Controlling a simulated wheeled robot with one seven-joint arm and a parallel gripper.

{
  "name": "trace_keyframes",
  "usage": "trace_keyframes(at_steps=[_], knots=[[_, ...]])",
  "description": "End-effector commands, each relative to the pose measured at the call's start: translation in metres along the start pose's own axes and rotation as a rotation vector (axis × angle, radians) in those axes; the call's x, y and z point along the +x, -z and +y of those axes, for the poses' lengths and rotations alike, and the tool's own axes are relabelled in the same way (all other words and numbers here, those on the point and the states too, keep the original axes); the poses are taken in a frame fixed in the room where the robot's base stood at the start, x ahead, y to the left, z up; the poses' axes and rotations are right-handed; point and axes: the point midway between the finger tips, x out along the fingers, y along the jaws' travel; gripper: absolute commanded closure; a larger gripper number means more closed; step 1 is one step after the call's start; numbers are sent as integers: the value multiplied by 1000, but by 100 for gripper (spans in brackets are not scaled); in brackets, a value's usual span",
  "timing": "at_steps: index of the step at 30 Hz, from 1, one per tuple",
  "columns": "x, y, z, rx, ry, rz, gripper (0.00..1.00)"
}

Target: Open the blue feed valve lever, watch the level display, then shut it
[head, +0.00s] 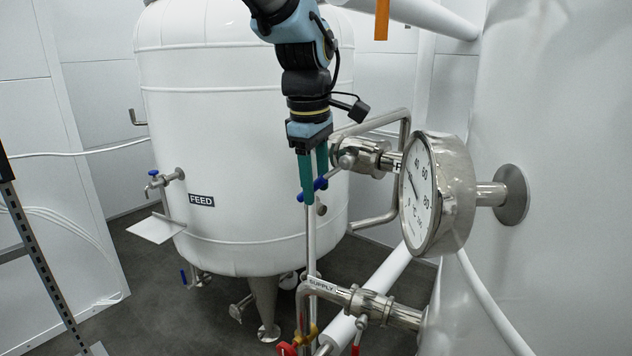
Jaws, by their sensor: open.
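A white tank (235,130) carries a black FEED label (201,201). A small tap with a blue handle (153,173) sticks out of the tank left of the label. Another blue lever (321,184) shows right of the label, at my gripper's fingers. My gripper (314,188) points down with its green fingers open. One finger partly covers this lever; I cannot tell whether they touch. Which blue lever is the feed valve is not clear. I see no level display; a round dial gauge (420,195) faces left, with its small figures hard to read.
A pipe marked SUPPLY (322,287) runs low at the front, with a red handle (287,349) below. Bent steel pipes and a fitting (362,158) lie close right of my gripper. A metal plate (157,228) juts out left of the tank. Dark floor (130,265) is open at lower left.

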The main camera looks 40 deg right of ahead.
Motion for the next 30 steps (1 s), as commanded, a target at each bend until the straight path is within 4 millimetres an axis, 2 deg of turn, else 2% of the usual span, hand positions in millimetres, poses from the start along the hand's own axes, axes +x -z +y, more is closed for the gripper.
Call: trace_keyframes(at_steps=[11,24,25,30], knots=[[7,0,0,0,0,0,49],[7,0,0,0,0,0,98],[7,0,0,0,0,0,100],[7,0,0,0,1,0,100]])
